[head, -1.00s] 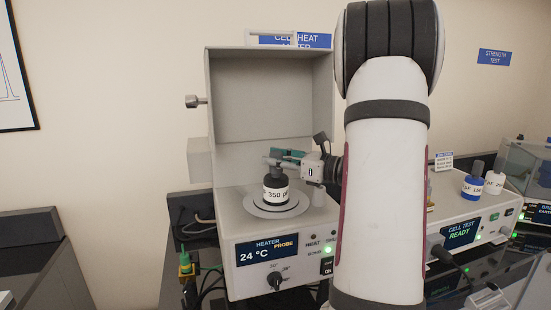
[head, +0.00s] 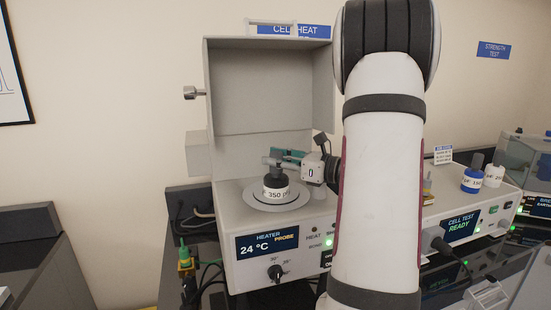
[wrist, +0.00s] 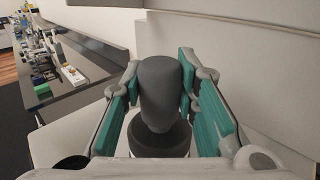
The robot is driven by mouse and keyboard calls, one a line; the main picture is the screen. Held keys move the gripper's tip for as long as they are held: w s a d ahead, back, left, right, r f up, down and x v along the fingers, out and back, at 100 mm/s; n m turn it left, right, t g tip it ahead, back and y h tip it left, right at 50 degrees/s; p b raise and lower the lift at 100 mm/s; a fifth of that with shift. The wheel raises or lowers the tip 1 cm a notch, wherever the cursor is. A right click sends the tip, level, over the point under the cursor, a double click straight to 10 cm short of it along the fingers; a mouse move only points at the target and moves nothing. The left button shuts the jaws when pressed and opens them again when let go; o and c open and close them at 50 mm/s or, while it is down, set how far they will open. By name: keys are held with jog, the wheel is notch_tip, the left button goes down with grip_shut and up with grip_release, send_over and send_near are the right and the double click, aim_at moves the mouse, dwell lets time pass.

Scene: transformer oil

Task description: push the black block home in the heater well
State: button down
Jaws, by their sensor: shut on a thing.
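My gripper (head: 281,159) is shut on the block's upper knob, coming in from the right. In the wrist view the dark rounded knob (wrist: 160,92) is between the teal finger pads, with the wider body below it. How deep the block's base sits is hidden.
The heater's raised grey lid (head: 262,90) stands behind the well. The heater display (head: 266,245) reads 24 °C. My arm covers the heater's right side.

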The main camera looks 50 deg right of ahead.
jog(key=shift+f+b, duration=0.5)
jog(key=shift+f, duration=0.7)
jog(key=c, duration=1.2)
grip_release()
jog(key=shift+f, duration=0.1)
jog(key=v, duration=1.2)
